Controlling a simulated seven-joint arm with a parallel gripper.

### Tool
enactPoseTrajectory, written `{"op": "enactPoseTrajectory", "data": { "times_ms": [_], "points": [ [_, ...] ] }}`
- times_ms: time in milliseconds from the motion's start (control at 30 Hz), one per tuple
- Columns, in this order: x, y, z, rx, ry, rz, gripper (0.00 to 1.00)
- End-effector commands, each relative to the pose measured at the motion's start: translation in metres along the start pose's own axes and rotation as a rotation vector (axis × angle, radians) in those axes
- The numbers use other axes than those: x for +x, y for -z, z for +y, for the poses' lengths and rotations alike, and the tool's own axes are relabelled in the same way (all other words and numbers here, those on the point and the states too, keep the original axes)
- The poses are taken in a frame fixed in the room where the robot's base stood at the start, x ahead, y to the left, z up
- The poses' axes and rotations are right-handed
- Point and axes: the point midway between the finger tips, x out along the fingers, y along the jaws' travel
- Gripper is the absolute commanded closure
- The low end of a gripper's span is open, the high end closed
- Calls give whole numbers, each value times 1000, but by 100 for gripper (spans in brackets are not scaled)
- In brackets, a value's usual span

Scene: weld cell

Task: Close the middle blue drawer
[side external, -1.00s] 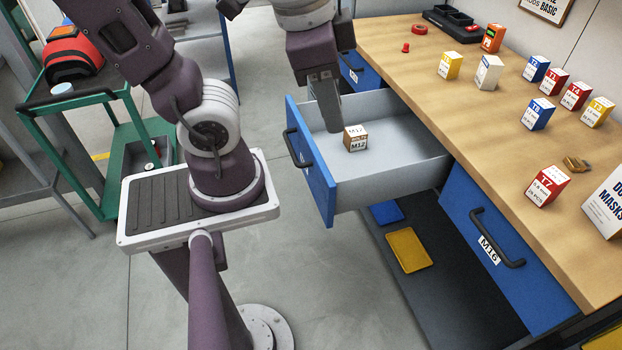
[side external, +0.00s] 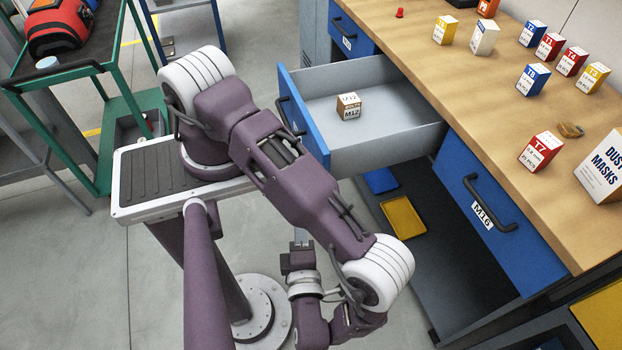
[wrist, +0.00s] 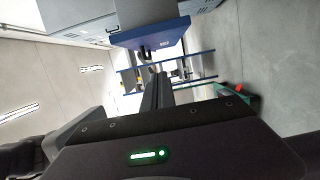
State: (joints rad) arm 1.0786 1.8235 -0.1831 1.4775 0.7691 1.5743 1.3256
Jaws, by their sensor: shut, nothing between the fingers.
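The middle blue drawer (side external: 308,130) stands pulled open from the bench, between two closed blue drawers. A small brown and white M12 box (side external: 348,107) rests inside it. My arm crosses in front of part of the drawer front. My gripper (side external: 301,236) is shut and empty, in front of the drawer and apart from it, partly hidden by my arm. In the wrist view my shut fingers (wrist: 156,78) point toward a blue drawer front (wrist: 150,35) with a dark handle; its label is too small to read.
The closed M16 drawer (side external: 480,210) is to the right, and another closed blue drawer (side external: 345,30) is at the far end. Boxes stand on the wooden bench top (side external: 450,80). A yellow tray (side external: 403,216) lies on the lower shelf. A green cart (side external: 125,85) stands at left.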

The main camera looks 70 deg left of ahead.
Motion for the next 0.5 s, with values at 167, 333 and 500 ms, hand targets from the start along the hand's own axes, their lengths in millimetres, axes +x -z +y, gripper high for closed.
{"op": "enactPoseTrajectory", "data": {
  "times_ms": [167, 333, 500],
  "points": [
    [22, 1, 0, 9, -8, -2, 100],
    [60, 2, 0, 9, -8, 0, 100],
    [97, 2, 0, 8, -8, 1, 100]
  ]
}}
